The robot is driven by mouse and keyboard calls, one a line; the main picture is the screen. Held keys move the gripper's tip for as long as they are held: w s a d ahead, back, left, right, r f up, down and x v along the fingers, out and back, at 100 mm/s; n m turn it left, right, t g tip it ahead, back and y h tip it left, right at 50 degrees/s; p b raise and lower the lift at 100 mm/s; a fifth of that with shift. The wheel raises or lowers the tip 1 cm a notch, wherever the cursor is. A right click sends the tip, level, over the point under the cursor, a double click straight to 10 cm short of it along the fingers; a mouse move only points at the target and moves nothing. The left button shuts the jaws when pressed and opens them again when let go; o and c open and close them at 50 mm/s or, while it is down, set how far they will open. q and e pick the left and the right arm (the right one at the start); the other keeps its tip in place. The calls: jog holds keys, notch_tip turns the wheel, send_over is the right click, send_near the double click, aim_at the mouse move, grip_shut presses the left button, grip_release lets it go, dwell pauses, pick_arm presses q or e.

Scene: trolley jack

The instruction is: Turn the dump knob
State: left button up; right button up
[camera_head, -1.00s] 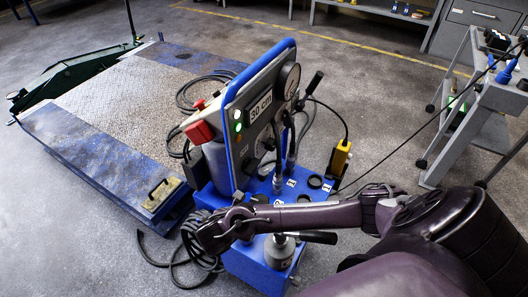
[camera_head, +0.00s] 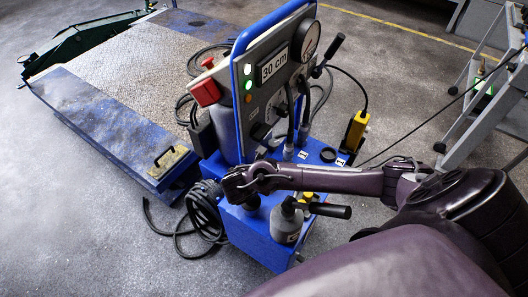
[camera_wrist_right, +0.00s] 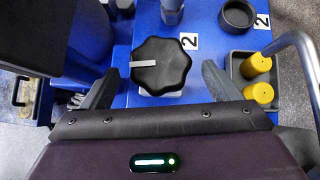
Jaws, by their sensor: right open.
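The dump knob is likely the black lobed knob (camera_wrist_right: 160,66) with a white pointer line, on the blue top of the jack's control unit. The pointer line lies roughly level, towards the left in the right wrist view. My right gripper (camera_wrist_right: 163,72) is open, with one finger on each side of the knob and visible gaps to both. In the head view my right gripper (camera_head: 240,184) hangs over the front of the blue unit (camera_head: 250,236) and largely hides the knob. My left gripper is out of view.
An upright panel (camera_head: 272,75) with a gauge and a "30 cm" display rises behind my gripper. A grey bottle-like part with a black handle (camera_head: 328,210) stands right of it. Yellow caps (camera_wrist_right: 257,78) sit in a tray right of the knob. Hoses (camera_head: 204,212) hang at the left.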

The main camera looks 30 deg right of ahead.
jog(key=shift+c, duration=0.5)
jog(key=c, duration=0.9)
jog(key=shift+o, duration=0.2)
jog(key=shift+w+a+r+m+p, duration=0.1)
jog(key=shift+r+m+p, duration=0.15)
jog(key=shift+p, duration=0.4)
jog(key=shift+m+g, duration=0.35)
jog(key=shift+g, duration=0.05)
jog(key=shift+f+h, duration=0.25)
jog(key=shift+h, duration=0.05)
jog(key=o, duration=1)
jog(key=shift+c, duration=0.2)
